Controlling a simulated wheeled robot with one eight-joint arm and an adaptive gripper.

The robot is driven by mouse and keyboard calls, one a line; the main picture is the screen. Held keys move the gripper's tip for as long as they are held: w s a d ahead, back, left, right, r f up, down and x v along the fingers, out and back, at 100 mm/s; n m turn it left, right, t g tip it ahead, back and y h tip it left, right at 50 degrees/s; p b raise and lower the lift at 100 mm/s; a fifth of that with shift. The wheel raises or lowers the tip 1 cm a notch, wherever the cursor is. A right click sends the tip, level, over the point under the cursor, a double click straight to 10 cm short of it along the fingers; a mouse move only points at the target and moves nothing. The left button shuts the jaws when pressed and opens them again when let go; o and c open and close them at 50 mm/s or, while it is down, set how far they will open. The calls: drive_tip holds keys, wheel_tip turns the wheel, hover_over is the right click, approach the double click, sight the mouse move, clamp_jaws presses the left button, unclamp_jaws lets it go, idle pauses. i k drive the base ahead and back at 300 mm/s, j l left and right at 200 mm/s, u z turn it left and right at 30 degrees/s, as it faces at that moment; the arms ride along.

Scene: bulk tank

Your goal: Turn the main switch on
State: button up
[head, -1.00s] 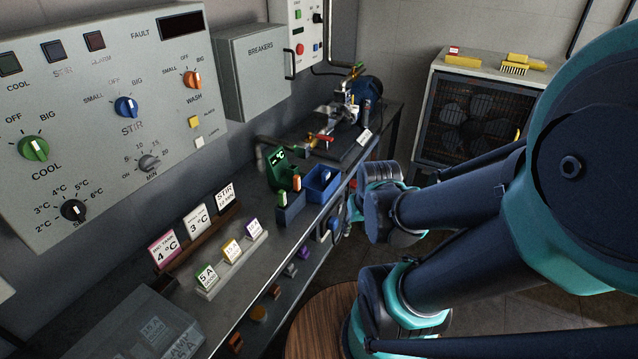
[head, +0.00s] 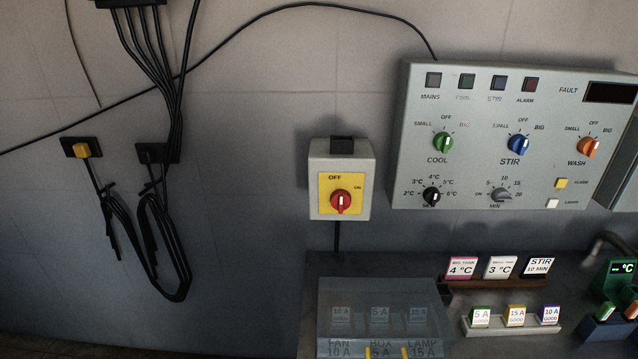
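The main switch (head: 323,208) is a light grey wall box with a yellow plate and a red rotary knob (head: 341,202). The plate is marked OFF at the top and ON to the upper right. The knob's white mark stands about upright, towards OFF. A black block sits on top of the box, and a cable runs down from below it. The MAINS lamp (head: 433,80) on the control panel (head: 480,140) looks dark. My gripper is not in view, and nothing covers the switch.
Below right, a bench (head: 455,345) holds a clear-lidded fuse box (head: 380,305), label cards (head: 500,267) and a fuse rack (head: 512,325). Black cables (head: 165,240) hang on the wall at left. The wall around the switch is clear.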

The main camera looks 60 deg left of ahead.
sight(340, 199)
drive_tip(key=k+u, duration=0.1)
drive_tip(key=u, duration=0.25)
drive_tip(key=k+u, duration=0.15)
drive_tip(key=u, duration=0.2)
drive_tip(key=k+j+u, duration=0.1)
drive_tip(key=u, duration=0.25)
drive_tip(key=l+u, duration=0.6)
drive_tip(key=u, duration=0.25)
drive_tip(key=k+l+u, duration=0.2)
drive_tip(key=u, duration=0.2)
drive_tip(key=l+z, duration=0.25)
drive_tip(key=z, duration=0.2)
